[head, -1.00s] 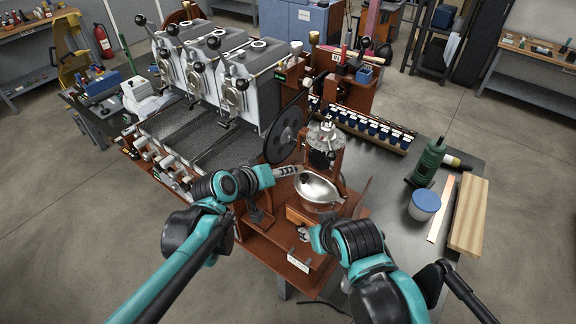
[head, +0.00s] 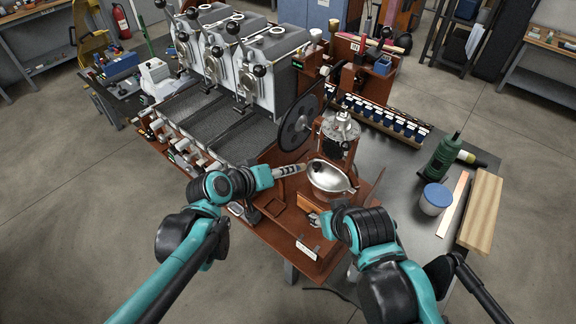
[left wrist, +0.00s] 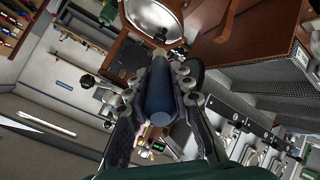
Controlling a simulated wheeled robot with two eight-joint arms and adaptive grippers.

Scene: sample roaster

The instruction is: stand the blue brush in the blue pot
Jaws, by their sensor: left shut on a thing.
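My left gripper (head: 288,171) is shut on a dark blue, round-handled thing, which I take to be the blue brush. Its handle (left wrist: 159,92) lies between the two fingers in the left wrist view; its bristles cannot be made out. In the head view the gripper is beside the steel bowl of the roaster, and the arm hides most of what it holds. A small blue container (head: 382,66), probably the blue pot, stands on the brown stand at the back, well away from the gripper. My right gripper (head: 322,220) is near the wooden drawer; its fingers are unclear.
The steel bowl (head: 328,178) and black wheel (head: 299,124) are close to my left gripper. A row of blue-fronted bins (head: 385,122) lies between there and the back stand.

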